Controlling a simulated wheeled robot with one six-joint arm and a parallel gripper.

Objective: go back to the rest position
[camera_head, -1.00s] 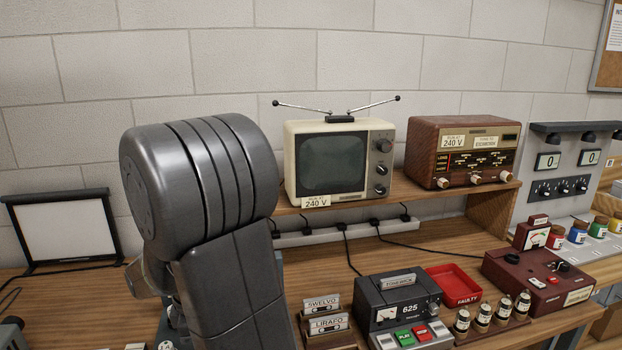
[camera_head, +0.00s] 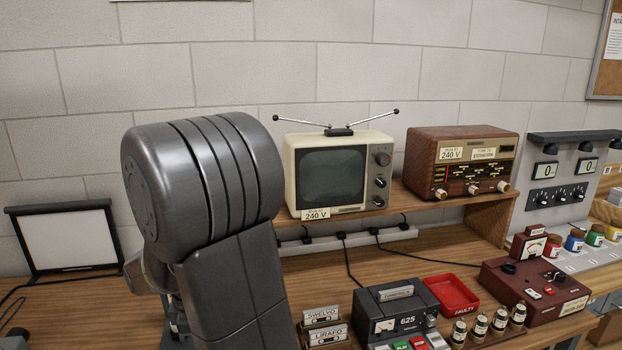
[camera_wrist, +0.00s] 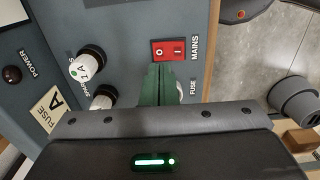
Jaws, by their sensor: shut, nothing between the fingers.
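My gripper (camera_wrist: 158,72) shows in the wrist view as green fingers closed together with nothing between them. The fingertips lie in the picture just below a red rocker switch (camera_wrist: 167,50) marked MAINS, over a blue-grey panel (camera_wrist: 125,30). I cannot tell whether they touch the panel. In the camera_head view my grey arm stands large at the left of centre and hides the gripper.
White-capped fuse holders (camera_wrist: 88,62) and a dark POWER lamp (camera_wrist: 12,75) sit on the panel. A grey cylinder (camera_wrist: 292,100) stands at right. A television (camera_head: 338,172), a radio (camera_head: 462,160), a cassette player (camera_head: 397,310) and a red tray (camera_head: 452,294) occupy the bench.

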